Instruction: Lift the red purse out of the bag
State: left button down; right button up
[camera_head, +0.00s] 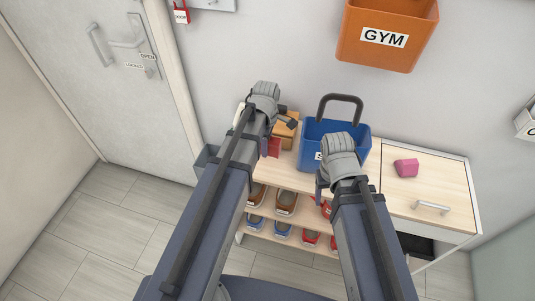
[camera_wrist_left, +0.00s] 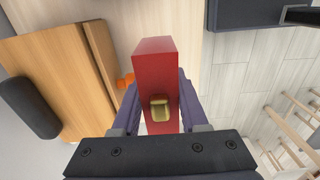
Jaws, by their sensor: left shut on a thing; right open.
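The red purse (camera_head: 274,147) has a gold clasp and is between the fingers of my left gripper (camera_head: 265,147). In the left wrist view the purse (camera_wrist_left: 155,65) is gripped on both sides, its clasp facing the camera. It is outside the blue bag (camera_head: 351,157), to its left, over the left part of the bench top. The bag stands upright on the bench with its dark handle raised; its label is mostly hidden by my right arm. My right gripper (camera_head: 321,187) is open and empty at the bag's front.
A brown wooden box (camera_head: 286,131) sits on the bench behind the purse. A pink object (camera_head: 406,168) lies on the drawer cabinet (camera_head: 446,190) at right. Several shoes (camera_head: 286,203) fill the shelves below. An orange GYM bin (camera_head: 385,60) hangs on the wall above.

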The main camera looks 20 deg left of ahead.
pick_arm(q)
jog(key=shift+r+p, duration=1.7)
jog(key=shift+r, duration=0.2)
pick_arm(e)
notch_tip(320, 180, up, 4)
jog(key=shift+f, duration=0.15)
